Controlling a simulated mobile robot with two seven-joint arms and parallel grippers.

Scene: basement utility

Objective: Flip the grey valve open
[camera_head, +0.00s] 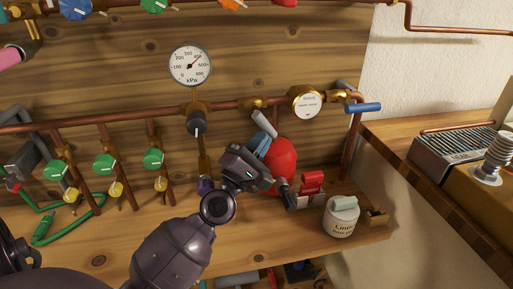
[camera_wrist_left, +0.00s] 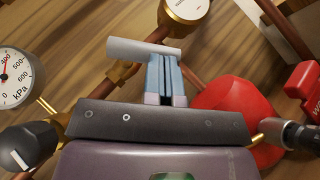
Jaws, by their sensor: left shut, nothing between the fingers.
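The grey valve's lever (camera_head: 264,124) slants down to the right from a brass body (camera_head: 255,103) on the horizontal copper pipe. In the left wrist view the grey lever (camera_wrist_left: 143,49) lies across the picture just beyond my fingertips. My left gripper (camera_head: 262,142) is shut and empty, its blue-grey fingers close together right below the lever. In the wrist view the fingertips (camera_wrist_left: 164,57) meet the lever's lower edge in the picture; I cannot tell whether they touch it. My right gripper is not in view.
A red vessel (camera_head: 281,163) is close behind and right of my gripper. A round brass gauge (camera_head: 306,102), a blue handle (camera_head: 363,107) and a kPa dial (camera_head: 190,66) are nearby. A black-knobbed valve (camera_head: 196,122) is left. A white tub (camera_head: 341,217) stands on the bench.

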